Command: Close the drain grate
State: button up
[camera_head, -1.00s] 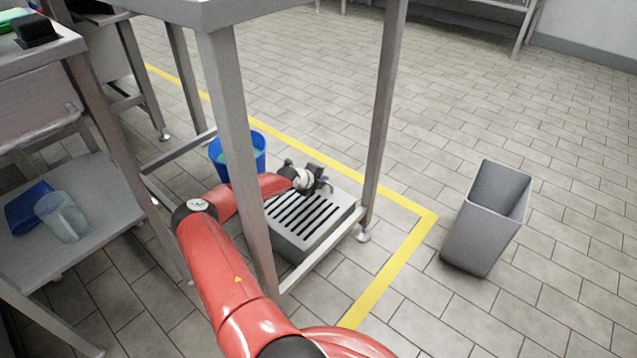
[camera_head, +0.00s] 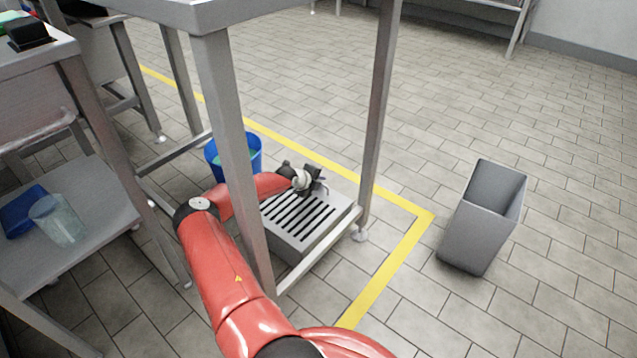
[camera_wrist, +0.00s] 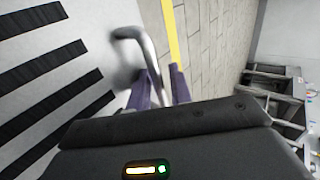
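The drain grate (camera_head: 301,214) is a light grey slotted panel on top of a low grey box under the steel table frame. In the wrist view its black slots (camera_wrist: 55,57) fill the left side. I cannot tell whether it lies fully flush. My gripper (camera_head: 318,183) is low over the grate's far right edge. In the wrist view the two purple fingers of my gripper (camera_wrist: 161,82) stand apart, with a bent metal handle (camera_wrist: 148,50) between them, nearer the left finger. Its lower end is hidden behind the gripper body.
A table leg (camera_head: 236,150) stands close beside my arm, and another leg (camera_head: 377,120) stands right of the grate. A blue bucket (camera_head: 250,160) is behind the grate. A grey bin (camera_head: 478,225) stands on the right. Floor between is clear.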

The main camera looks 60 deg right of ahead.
jog(key=shift+s+a+f, duration=0.1)
jog(key=shift+a+f, duration=0.1)
jog(key=p+v, duration=0.2)
jog(key=v, duration=0.5)
jog(key=shift+w+a+r, duration=0.15)
jog(key=shift+w+r, duration=0.05)
jog(key=shift+r, duration=0.2)
